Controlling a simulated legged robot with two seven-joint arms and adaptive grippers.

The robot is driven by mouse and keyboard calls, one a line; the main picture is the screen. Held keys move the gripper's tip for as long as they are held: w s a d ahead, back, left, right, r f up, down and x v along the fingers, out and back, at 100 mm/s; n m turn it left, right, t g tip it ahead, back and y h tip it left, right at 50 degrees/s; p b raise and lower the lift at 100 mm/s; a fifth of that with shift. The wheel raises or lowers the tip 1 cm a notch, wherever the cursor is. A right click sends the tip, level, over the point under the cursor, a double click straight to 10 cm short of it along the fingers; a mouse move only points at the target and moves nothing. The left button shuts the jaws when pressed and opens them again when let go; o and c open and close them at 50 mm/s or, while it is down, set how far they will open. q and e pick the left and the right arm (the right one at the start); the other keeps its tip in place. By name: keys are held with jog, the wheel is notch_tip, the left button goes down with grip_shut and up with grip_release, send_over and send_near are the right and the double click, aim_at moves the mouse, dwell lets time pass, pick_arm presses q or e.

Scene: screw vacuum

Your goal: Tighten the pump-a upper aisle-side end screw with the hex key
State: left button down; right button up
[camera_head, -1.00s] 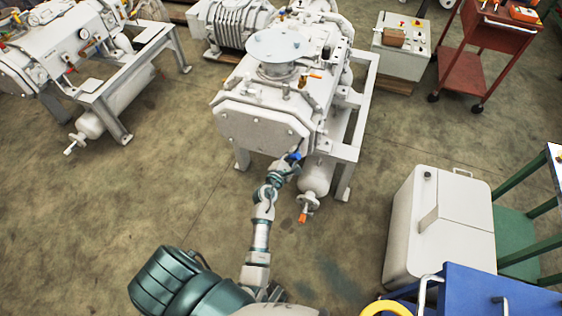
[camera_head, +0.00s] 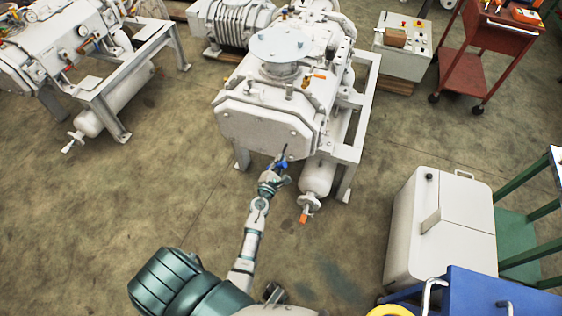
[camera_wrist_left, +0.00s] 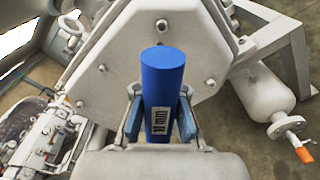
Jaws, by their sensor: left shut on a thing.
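My left gripper (camera_head: 274,178) is shut on the blue handle of the hex key (camera_head: 282,165), just in front of the lower right part of the pump's pale end plate (camera_head: 262,130). The key's thin dark shaft (camera_head: 284,152) points up across the plate edge; I cannot tell whether it touches. In the left wrist view, the blue handle (camera_wrist_left: 163,85) stands between the two fingers (camera_wrist_left: 160,120) and hides the shaft. The end plate (camera_wrist_left: 130,58) behind it shows several screws, including one at right (camera_wrist_left: 211,82). Which is the upper aisle-side one is unclear. My right gripper is out of view.
A pale cylinder with an orange-handled valve (camera_head: 304,216) hangs right of my left gripper, inside the pump's frame (camera_head: 350,165). A white cabinet (camera_head: 440,225) and blue cart (camera_head: 490,295) stand at right. Floor left of my arm is clear.

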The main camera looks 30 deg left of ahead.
pick_arm(q)
jog(key=shift+x, duration=0.9)
jog(key=x, duration=0.3)
jog(key=shift+w+d, duration=0.1)
jog(key=shift+w, duration=0.05)
jog(key=shift+d+r, duration=0.3)
jog(key=shift+d, duration=0.15)
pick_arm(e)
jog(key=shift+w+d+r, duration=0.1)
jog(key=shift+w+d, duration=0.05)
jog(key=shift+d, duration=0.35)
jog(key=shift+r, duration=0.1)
pick_arm(q)
jog(key=shift+a, duration=0.15)
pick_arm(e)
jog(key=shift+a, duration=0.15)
pick_arm(q)
jog(key=shift+a+f, duration=0.15)
jog(key=shift+a, duration=0.1)
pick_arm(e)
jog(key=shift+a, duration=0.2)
